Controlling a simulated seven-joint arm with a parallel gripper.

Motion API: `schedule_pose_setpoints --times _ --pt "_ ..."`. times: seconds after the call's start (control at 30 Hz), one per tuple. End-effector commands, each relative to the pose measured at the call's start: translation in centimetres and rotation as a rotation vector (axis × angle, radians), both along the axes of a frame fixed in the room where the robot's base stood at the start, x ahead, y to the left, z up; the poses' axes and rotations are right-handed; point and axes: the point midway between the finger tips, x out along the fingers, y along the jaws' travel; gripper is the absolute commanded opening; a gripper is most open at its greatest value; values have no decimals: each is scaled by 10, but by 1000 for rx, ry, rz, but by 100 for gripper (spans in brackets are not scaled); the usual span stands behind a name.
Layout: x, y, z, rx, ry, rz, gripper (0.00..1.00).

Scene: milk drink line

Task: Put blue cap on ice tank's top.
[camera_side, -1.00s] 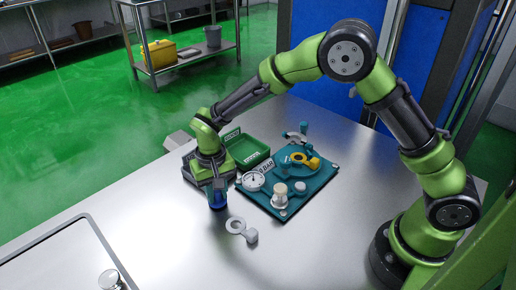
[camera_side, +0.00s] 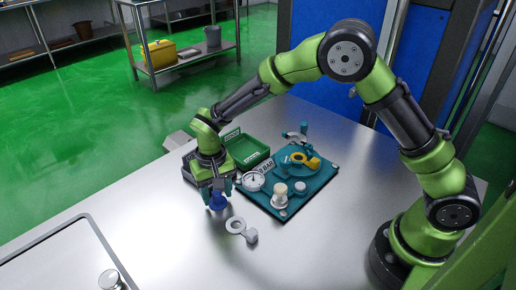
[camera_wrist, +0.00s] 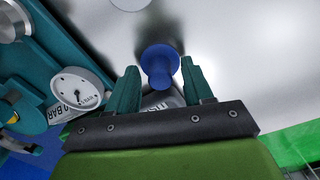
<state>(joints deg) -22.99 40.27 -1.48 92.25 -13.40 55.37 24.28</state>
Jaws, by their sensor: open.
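The blue cap (camera_side: 218,201) is on the bare metal table, left of the teal board. In the wrist view, the blue cap (camera_wrist: 160,66) shows a wide round end and a narrower stem. My gripper (camera_side: 217,194) is open just above and around it. In the wrist view my gripper (camera_wrist: 159,70) has one teal finger on each side of the cap, with gaps visible. I cannot tell for sure which part is the ice tank; a white fitting with a cream top (camera_side: 280,192) stands on the teal board.
The teal board (camera_side: 300,205) carries a dial gauge (camera_side: 253,181), a yellow part (camera_side: 312,163) and other fittings. A green tray (camera_side: 250,151) lies behind it. The table's left front is mostly clear.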

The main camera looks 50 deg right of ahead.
Motion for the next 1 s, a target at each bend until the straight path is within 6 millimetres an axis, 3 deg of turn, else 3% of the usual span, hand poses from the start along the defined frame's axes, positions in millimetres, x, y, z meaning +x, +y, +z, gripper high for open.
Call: schedule_pose_setpoints --times 0.4,0.7,0.87,1.0 --pt "1 0 84 2 -5 0 51" --pt "-1 -2 119 4 -7 0 51" --pt "-14 -23 152 47 -59 -8 51" --pt "-46 -58 194 112 -160 -15 51"
